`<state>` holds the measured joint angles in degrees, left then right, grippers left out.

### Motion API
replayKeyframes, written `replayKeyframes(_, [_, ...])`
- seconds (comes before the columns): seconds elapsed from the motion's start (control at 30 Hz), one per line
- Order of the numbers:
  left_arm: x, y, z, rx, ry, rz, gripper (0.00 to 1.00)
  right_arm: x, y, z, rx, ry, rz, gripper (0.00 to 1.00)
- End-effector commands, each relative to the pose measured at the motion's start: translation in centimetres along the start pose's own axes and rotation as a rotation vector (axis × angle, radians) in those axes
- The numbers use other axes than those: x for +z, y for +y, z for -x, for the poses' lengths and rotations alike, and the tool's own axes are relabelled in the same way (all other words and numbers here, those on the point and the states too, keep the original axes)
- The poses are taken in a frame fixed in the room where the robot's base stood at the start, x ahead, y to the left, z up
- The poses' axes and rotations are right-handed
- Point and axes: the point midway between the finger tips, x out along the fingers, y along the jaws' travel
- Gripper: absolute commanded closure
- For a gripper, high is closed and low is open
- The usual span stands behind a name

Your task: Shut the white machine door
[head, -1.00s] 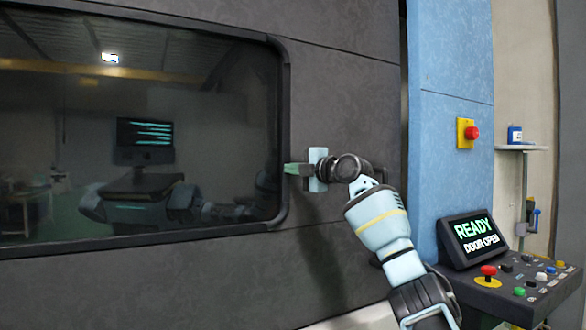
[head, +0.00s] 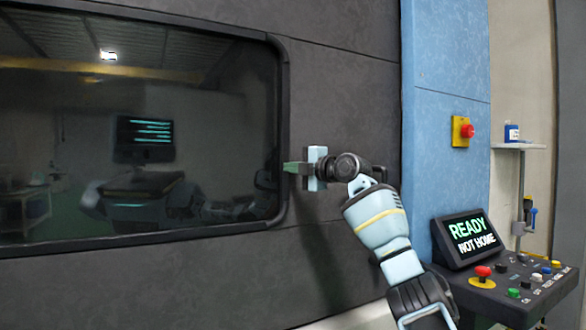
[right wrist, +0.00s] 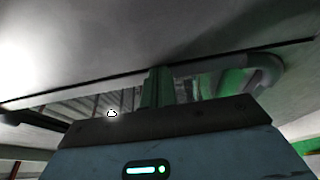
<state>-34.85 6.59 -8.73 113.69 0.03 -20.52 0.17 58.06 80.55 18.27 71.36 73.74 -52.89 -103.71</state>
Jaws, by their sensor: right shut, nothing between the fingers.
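The machine door (head: 345,95) shows as a large dark grey panel with a black-framed window (head: 140,130), not white. Its right edge meets the blue machine column (head: 445,130) with no open gap that I can see. My right gripper (head: 288,168) is shut and empty, in front of the door at the window frame's right side. I cannot tell whether its fingertips touch the door. In the right wrist view its green fingers (right wrist: 157,88) point toward a pale surface and a dark window edge. My left gripper is not in view.
A control panel (head: 515,285) with several buttons stands at lower right. Its screen (head: 470,238) reads READY, NOT HOME. A red emergency button (head: 467,131) is on the blue column. A small shelf (head: 520,146) holds a blue container (head: 512,132).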

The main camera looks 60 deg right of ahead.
Motion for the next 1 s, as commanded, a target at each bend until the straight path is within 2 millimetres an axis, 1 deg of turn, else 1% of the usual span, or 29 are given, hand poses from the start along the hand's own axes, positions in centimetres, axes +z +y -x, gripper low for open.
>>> replayKeyframes(0.03, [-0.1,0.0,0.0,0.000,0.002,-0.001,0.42,0.2,0.1,0.0,0.001,-0.008,0.000,1.00])
replayKeyframes(0.13, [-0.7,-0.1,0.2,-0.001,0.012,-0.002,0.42,-0.3,0.2,-0.2,0.001,-0.007,0.000,1.00])
replayKeyframes(0.37, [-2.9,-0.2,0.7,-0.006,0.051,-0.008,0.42,-2.6,0.7,-1.0,0.008,-0.006,0.002,1.00])
replayKeyframes(0.43, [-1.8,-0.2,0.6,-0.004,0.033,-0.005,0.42,-2.6,0.1,-1.1,0.000,-0.010,0.005,1.00])
replayKeyframes(0.53, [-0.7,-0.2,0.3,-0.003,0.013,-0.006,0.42,-2.8,-0.4,-0.8,-0.008,-0.008,0.005,1.00])
replayKeyframes(0.77, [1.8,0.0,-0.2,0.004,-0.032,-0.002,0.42,-2.9,-0.5,0.7,-0.008,-0.007,0.007,1.00])
replayKeyframes(1.0, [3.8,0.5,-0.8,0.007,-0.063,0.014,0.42,-2.9,-0.3,3.5,-0.004,-0.006,0.005,1.00])
